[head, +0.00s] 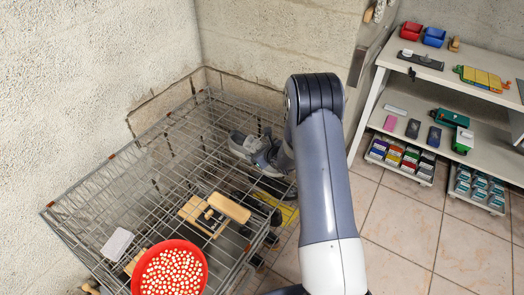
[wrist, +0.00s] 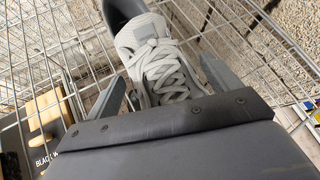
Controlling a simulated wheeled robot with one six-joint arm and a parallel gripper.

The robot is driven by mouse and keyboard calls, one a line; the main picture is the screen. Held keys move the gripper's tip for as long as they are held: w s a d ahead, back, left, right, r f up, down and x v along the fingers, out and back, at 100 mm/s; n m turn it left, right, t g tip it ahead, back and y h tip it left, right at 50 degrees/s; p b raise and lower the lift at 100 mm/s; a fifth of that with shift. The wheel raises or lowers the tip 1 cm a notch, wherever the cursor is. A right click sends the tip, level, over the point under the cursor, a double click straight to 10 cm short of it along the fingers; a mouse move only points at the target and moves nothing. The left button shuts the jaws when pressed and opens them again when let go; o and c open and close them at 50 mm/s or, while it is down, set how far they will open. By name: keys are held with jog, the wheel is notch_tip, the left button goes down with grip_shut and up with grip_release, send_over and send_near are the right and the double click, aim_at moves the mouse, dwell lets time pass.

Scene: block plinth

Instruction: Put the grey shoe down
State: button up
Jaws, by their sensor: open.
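The grey shoe (head: 243,144) is at the back right of the wire cart (head: 110,172), partly hidden by my arm. In the wrist view the shoe (wrist: 163,62) shows its white laces and a dark opening at the far end. My gripper (wrist: 164,88) is open, with one finger on each side of the shoe. A gap shows at the right finger; whether the left finger touches the shoe I cannot tell. The shoe appears to rest on the wire mesh, but its sole is hidden.
Concrete walls stand close behind and left. A white shelf (head: 455,80) with several small items stands at right.

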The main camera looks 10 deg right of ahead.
jog(key=shift+r, duration=0.15)
jog(key=b+v, duration=0.1)
jog(key=v, duration=1.1)
